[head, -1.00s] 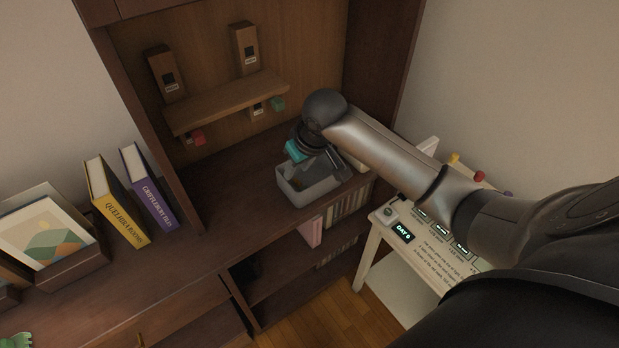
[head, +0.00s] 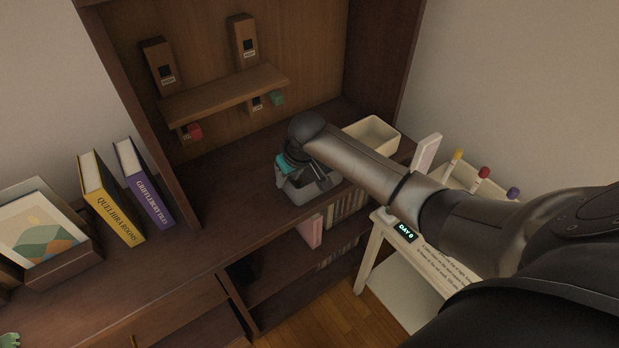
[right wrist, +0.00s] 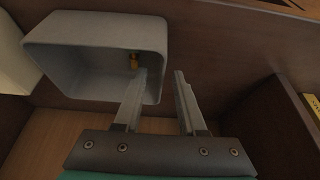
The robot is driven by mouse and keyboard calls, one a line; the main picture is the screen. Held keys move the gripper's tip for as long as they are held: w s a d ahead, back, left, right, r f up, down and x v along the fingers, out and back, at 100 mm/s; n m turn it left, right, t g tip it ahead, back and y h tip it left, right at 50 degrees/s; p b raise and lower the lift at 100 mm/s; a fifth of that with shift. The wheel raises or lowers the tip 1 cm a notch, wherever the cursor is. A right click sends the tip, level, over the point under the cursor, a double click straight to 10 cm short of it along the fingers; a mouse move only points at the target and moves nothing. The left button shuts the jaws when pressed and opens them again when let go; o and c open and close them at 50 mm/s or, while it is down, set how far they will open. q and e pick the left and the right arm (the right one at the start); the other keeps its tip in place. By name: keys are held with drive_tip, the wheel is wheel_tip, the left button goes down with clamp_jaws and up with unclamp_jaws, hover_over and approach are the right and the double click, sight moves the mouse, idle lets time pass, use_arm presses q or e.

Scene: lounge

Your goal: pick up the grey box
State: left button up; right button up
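The grey box (head: 304,195) is an open-topped bin on the brown cabinet top, partly hidden by my right gripper in the head view. My right gripper (head: 318,180) is over the box. In the right wrist view its two fingers (right wrist: 161,75) are apart, with nothing held between them. The left finger overlaps the box's opening and the right finger lies outside its right wall. I cannot tell their exact height against the rim. My left gripper is not in view.
A cream bin (head: 392,140) stands right of the grey box. A small wall shelf (head: 225,98) hangs behind. An upright cabinet side (head: 150,130) and two books (head: 110,205) are to the left. A white side table (head: 374,243) stands at the right.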

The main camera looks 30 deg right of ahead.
sight(284, 189)
drive_tip(key=b+x, duration=0.1)
drive_tip(key=x, duration=0.3)
drive_tip(key=shift+a+f, duration=0.1)
drive_tip(key=shift+f, duration=0.05)
drive_tip(key=shift+s, duration=0.1)
clamp_jaws()
idle(1.2)
